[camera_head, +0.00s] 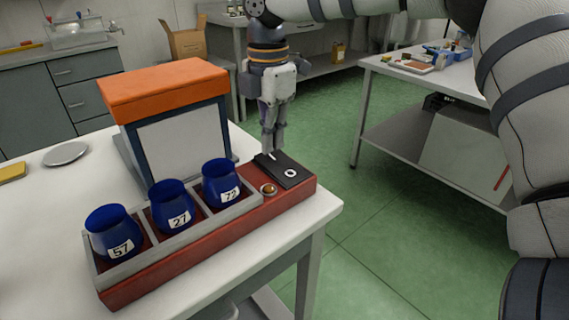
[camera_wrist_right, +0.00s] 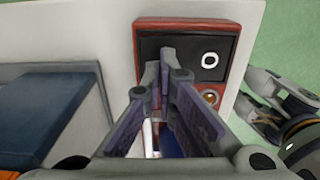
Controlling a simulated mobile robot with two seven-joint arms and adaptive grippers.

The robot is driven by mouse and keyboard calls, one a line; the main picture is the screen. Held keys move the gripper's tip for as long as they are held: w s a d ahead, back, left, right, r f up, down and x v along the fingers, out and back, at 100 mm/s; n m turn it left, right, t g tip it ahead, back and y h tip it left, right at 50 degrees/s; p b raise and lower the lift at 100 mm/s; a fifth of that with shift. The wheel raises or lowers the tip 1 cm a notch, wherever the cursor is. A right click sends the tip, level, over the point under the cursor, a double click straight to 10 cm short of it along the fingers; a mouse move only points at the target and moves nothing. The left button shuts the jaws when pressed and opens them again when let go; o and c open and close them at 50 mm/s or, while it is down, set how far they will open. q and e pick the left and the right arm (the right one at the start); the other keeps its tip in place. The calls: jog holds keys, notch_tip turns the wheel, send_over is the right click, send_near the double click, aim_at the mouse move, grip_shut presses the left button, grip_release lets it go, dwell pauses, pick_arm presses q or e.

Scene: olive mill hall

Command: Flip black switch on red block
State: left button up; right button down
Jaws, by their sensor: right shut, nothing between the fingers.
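The red block (camera_head: 230,229) lies along the front right edge of the white table. Its right end bears the black switch (camera_head: 284,171), marked with a white line at its far end and a white ring at its near end. In the right wrist view the black switch (camera_wrist_right: 187,48) shows its ring at right, while my fingers cover part of its left side. My right gripper (camera_head: 272,150) points down at the line-marked end, shut and empty, its tips at or just above the switch; contact cannot be told.
A brass button (camera_head: 268,189) sits beside the switch. Three blue cups (camera_head: 112,232) with number labels stand in the grey-walled tray (camera_head: 177,234). An orange-topped box (camera_head: 165,88) stands close behind. Green floor lies beyond the table's right edge.

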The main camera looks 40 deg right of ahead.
aim_at(271, 156)
jog(key=shift+f, duration=1.05)
dwell(0.4)
jog(key=shift+r+p, duration=0.45)
jog(key=shift+r, duration=3.1)
